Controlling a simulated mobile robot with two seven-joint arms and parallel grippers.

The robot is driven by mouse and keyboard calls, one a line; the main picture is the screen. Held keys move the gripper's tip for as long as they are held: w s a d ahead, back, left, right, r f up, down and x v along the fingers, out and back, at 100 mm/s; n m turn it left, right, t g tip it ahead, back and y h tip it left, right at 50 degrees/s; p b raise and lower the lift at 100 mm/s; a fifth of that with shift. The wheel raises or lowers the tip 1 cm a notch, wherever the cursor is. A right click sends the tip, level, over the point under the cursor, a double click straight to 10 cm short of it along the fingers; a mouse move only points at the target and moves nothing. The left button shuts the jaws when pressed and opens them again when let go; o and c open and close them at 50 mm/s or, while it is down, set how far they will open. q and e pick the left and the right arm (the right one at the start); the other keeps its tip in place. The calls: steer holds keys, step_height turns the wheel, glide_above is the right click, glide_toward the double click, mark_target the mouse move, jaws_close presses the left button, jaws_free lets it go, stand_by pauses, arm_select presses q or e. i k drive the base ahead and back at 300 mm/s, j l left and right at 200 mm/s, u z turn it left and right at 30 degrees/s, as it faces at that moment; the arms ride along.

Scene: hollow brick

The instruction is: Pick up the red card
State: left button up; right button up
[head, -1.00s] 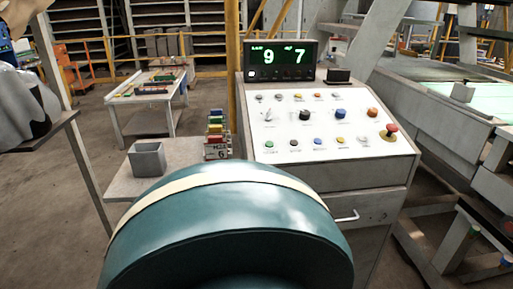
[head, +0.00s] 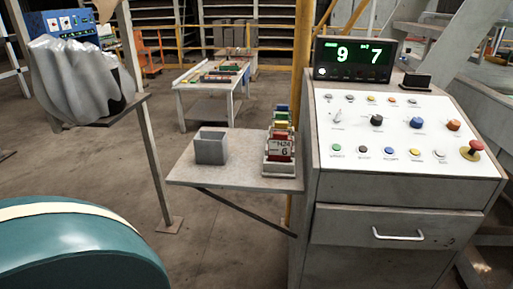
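A small rack (head: 279,168) stands on the grey side shelf, left of the control console. It holds several coloured cards in a row going back. A red card (head: 282,134) shows near the front, partly hidden behind a white tag (head: 281,148) that reads "H24" and "6". Yellow, green and blue pieces show behind it. The cards are small here, and I cannot make out the red card's full outline. Neither of my grippers is in view.
A grey open box (head: 211,147) stands on the shelf (head: 228,178), left of the rack. The console (head: 405,150) with buttons and a "9 7" display (head: 354,59) stands right. A rounded teal object (head: 80,255) fills the lower left. Floor (head: 210,250) before the shelf is clear.

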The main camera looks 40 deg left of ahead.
mark_target(280, 146)
steer(key=u, duration=1.15)
